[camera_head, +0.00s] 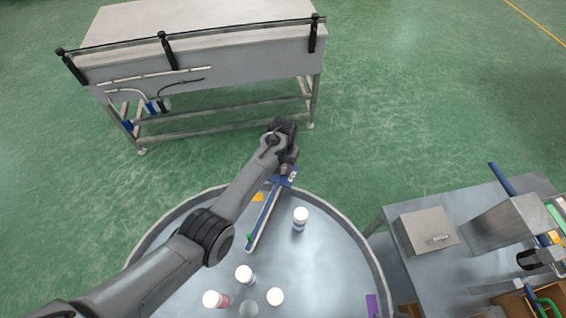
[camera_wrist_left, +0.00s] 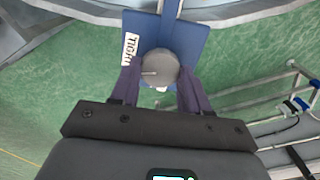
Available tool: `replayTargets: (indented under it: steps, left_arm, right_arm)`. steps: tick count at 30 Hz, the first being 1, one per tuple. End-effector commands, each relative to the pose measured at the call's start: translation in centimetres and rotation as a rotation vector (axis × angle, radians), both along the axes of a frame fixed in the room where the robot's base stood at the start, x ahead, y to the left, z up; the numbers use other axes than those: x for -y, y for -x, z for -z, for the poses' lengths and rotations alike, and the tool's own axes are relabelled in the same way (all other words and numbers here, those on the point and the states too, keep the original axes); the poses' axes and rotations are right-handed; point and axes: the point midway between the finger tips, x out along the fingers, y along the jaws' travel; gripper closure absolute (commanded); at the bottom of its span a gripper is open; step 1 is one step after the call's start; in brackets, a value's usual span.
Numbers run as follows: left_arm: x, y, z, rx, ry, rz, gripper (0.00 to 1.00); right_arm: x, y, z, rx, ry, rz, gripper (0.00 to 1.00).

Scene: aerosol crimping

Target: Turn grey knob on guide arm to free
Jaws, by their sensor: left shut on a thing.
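The grey knob (camera_wrist_left: 161,67) is round and sits on a blue plate (camera_wrist_left: 190,38) in the left wrist view. A white label reading "TIGHT" (camera_wrist_left: 130,50) is left of it. A thin pale line on the knob's face points left, roughly toward that label. My left gripper (camera_wrist_left: 160,84) is shut on the knob, one finger on each side. In the head view my left gripper (camera_head: 286,165) is at the far end of the guide arm (camera_head: 265,215), over its blue plate (camera_head: 287,180), and the knob is mostly hidden. My right gripper is not in view.
The guide arm lies over a round metal table (camera_head: 335,265) with several white-capped cans, one (camera_head: 300,214) right of the arm. A conveyor-like bench (camera_head: 200,70) stands behind. A side table at right holds a metal box (camera_head: 427,231). Green floor between them is clear.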

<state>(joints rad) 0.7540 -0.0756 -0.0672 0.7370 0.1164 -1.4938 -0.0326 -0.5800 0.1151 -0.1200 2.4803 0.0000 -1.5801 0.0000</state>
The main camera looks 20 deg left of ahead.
Motion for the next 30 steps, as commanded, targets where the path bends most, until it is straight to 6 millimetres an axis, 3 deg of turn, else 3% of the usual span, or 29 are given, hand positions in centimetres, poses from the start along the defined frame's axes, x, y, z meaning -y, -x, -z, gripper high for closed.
replayTargets:
  steps: [12, 30]
  left_arm:
    - [-0.1, 0.0, -0.1, 0.0, 0.0, -0.397, 0.85]
    - [-0.2, 0.1, 0.1, 0.0, 0.0, -0.953, 0.85]
  right_arm:
    - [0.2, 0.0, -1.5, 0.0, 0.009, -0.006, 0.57]
    - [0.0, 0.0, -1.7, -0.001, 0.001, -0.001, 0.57]
